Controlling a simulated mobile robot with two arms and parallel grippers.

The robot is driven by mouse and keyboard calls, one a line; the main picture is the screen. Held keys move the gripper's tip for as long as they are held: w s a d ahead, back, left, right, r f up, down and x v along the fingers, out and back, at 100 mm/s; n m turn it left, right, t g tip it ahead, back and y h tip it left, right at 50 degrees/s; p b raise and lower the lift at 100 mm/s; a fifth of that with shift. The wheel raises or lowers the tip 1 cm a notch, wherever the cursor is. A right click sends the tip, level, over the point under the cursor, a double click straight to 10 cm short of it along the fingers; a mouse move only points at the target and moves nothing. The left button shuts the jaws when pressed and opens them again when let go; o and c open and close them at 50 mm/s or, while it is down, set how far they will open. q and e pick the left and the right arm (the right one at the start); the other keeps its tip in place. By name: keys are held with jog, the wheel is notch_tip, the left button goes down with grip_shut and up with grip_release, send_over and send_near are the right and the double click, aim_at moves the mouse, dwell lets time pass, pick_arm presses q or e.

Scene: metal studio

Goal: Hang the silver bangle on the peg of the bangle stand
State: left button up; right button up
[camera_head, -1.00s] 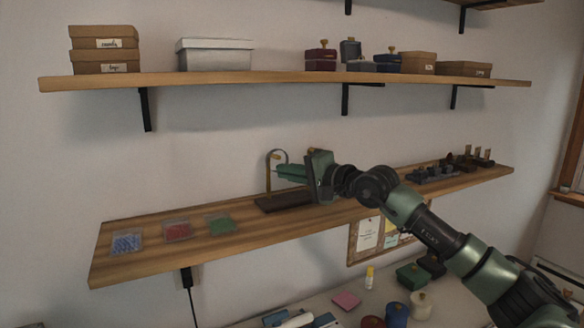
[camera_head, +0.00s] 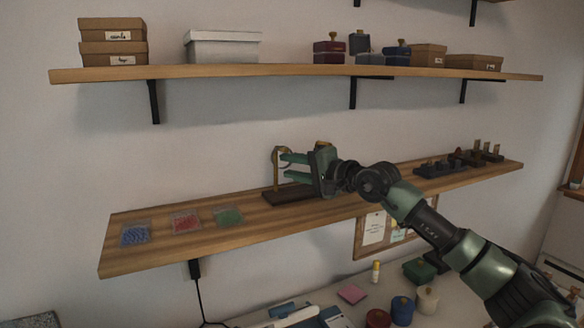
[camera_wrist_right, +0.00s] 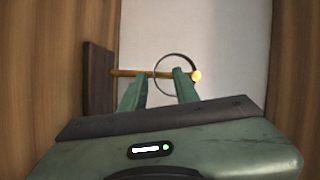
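The bangle stand has a dark base (camera_head: 290,195) on the lower wooden shelf and a brass post with a round brass end (camera_wrist_right: 195,76). The silver bangle (camera_head: 273,158) is at the top of the stand. In the right wrist view, which is turned sideways, the thin ring (camera_wrist_right: 160,61) hangs at the brass peg end, with its upper edge at the knob. My right gripper (camera_head: 283,165) is open in front of the stand. Its two green fingers (camera_wrist_right: 160,78) are spread apart and partly overlap the ring in view; contact cannot be told. My left gripper is not in view.
Trays of blue (camera_head: 135,234), red (camera_head: 186,222) and green beads (camera_head: 228,216) lie left on the lower shelf (camera_head: 190,247). Dark holders (camera_head: 440,169) stand on its right. An upper shelf (camera_head: 300,72) with boxes runs above. A cluttered table is below.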

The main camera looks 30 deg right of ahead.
jog(key=shift+s+d+f+b, duration=0.1)
jog(key=shift+s+d+b, duration=0.1)
jog(key=shift+s+b, duration=0.15)
jog(key=b+v, duration=0.3)
jog(key=v, duration=0.4)
dwell(0.8)
